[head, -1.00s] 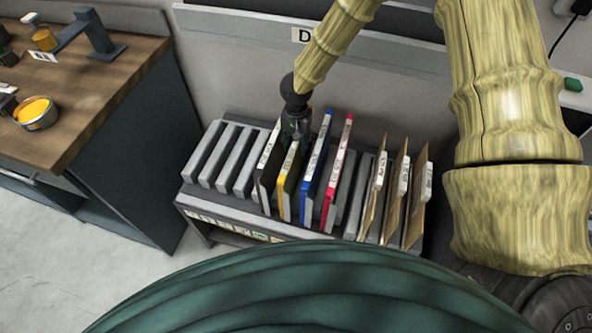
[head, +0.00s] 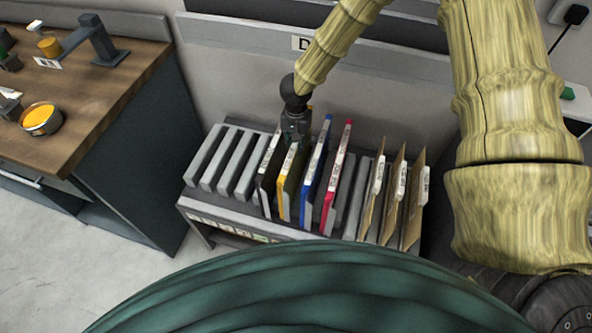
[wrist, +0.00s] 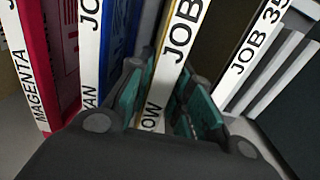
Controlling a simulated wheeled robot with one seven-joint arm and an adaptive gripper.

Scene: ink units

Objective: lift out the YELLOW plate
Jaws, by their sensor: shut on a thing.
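The yellow plate (head: 284,192) stands upright in the rack, between a black plate on its left and the blue plate on its right. My gripper (head: 296,134) is over its top edge in the head view. In the wrist view my gripper (wrist: 166,100) has a green-padded finger on each side of the plate's white label edge (wrist: 177,45), which reads "JOB" and, partly hidden, "OW". The gripper is shut on this plate. The gripper hides part of the plate's upper edge. The plate's lower end is still among its neighbours in the rack.
The rack (head: 222,222) also holds a black plate (head: 268,175), the blue plate (head: 314,165), the red-edged magenta plate (head: 336,175) and several brown sleeves (head: 388,195) at right. Empty grey dividers (head: 235,160) fill its left. A wooden bench (head: 100,100) stands at far left.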

